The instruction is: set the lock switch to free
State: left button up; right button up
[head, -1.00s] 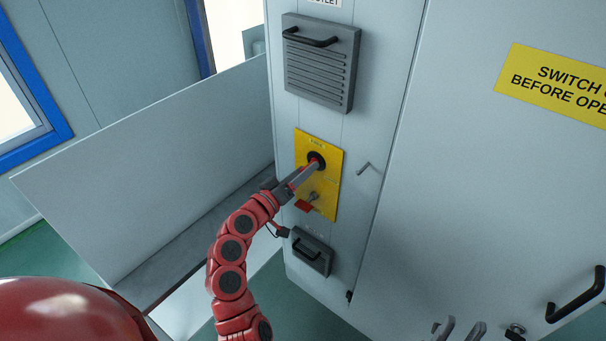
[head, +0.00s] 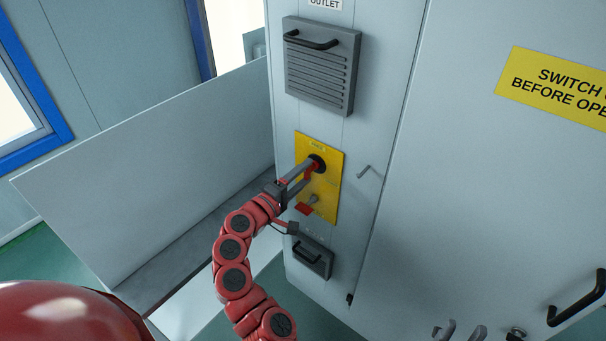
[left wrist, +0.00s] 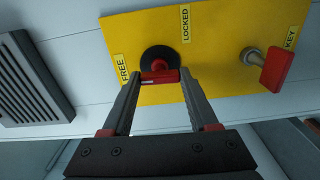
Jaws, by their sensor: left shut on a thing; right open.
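A yellow plate (head: 330,195) on the cabinet front carries the lock switch, a black round base (head: 319,160) with a red handle (head: 311,170). In the left wrist view the FREE label (left wrist: 122,71) is left of the switch base (left wrist: 159,58) and the LOCKED label (left wrist: 185,24) is above right. My left gripper (left wrist: 160,78) is shut on the red switch handle (left wrist: 160,75), whose bar lies level between the fingertips, along the line from FREE to KEY. In the head view the gripper (head: 309,172) reaches it from lower left. My right gripper is not in view.
Below the switch is a key with a red tag (head: 305,208), beside a KEY label (left wrist: 291,37). A louvred grey panel (head: 320,70) is above and a small grey handle box (head: 312,255) below. A thin hook (head: 364,171) sticks out at right.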

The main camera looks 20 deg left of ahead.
pick_arm(q)
jog(key=shift+f+n, duration=0.1)
jog(key=shift+n, duration=0.3)
jog(key=o, duration=1.4)
jog(key=shift+p+v, duration=0.75)
jog(key=shift+v, duration=7.95)
